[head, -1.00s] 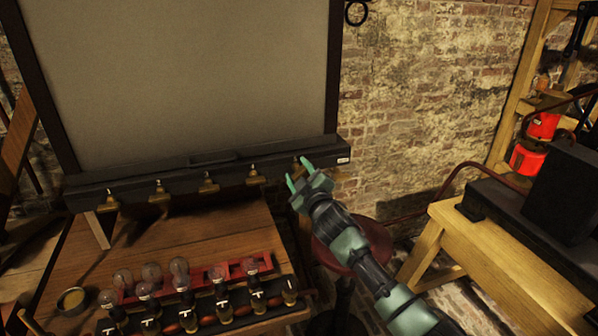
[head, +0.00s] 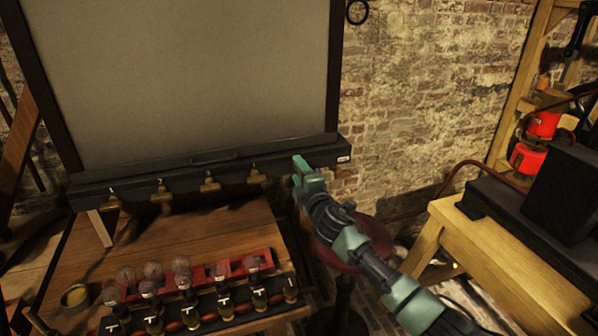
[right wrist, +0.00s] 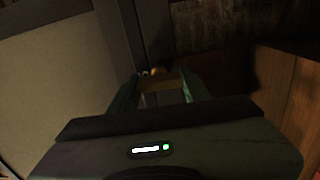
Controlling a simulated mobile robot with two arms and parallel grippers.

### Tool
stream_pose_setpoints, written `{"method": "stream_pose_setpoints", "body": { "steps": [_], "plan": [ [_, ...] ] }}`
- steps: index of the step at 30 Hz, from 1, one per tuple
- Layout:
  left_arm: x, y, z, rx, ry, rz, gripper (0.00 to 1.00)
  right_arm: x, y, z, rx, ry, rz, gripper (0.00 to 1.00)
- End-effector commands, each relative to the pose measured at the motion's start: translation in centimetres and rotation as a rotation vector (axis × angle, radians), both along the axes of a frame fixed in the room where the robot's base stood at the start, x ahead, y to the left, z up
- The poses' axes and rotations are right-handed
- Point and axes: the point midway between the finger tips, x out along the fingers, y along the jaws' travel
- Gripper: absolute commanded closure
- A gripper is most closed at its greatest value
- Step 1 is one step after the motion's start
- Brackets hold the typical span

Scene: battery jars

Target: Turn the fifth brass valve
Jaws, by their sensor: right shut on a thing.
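A black ledge (head: 205,172) under the large grey panel carries a row of brass valves. The first (head: 113,202), second (head: 161,192), third (head: 209,182) and fourth (head: 255,175) show from left to right. My right gripper (head: 299,167) is at the right end of the row, at the fifth position, and hides the fifth valve in the head view. In the right wrist view, a bit of brass of the fifth valve (right wrist: 157,71) shows between the green fingers. The right gripper is shut on it. My left gripper is out of view.
A wooden table (head: 165,240) below holds a black rack (head: 205,318) of bulbs and bottles, a red tray (head: 265,260) and a small round dish (head: 75,297). A dark red stool (head: 368,262) stands under my right arm. A wooden bench (head: 480,235) is at the right.

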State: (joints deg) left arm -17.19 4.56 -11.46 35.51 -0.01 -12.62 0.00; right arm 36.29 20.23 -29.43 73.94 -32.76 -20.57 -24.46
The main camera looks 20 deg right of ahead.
Motion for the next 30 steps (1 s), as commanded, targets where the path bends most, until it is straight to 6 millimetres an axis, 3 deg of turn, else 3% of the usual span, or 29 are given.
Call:
{"method": "stream_pose_setpoints", "body": {
  "steps": [18,19,21,30],
  "plan": [
    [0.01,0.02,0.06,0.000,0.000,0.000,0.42,-0.03,0.04,-0.21,-0.047,0.001,0.001,0.93],
    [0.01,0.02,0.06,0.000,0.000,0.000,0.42,-0.03,0.04,-0.21,-0.047,0.001,0.001,0.50],
    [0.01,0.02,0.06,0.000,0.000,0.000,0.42,-0.03,0.03,-0.20,-0.046,0.000,0.001,0.31],
    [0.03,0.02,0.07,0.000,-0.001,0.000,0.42,-0.04,0.01,-0.09,-0.043,0.000,0.000,0.31]
  ]
}}
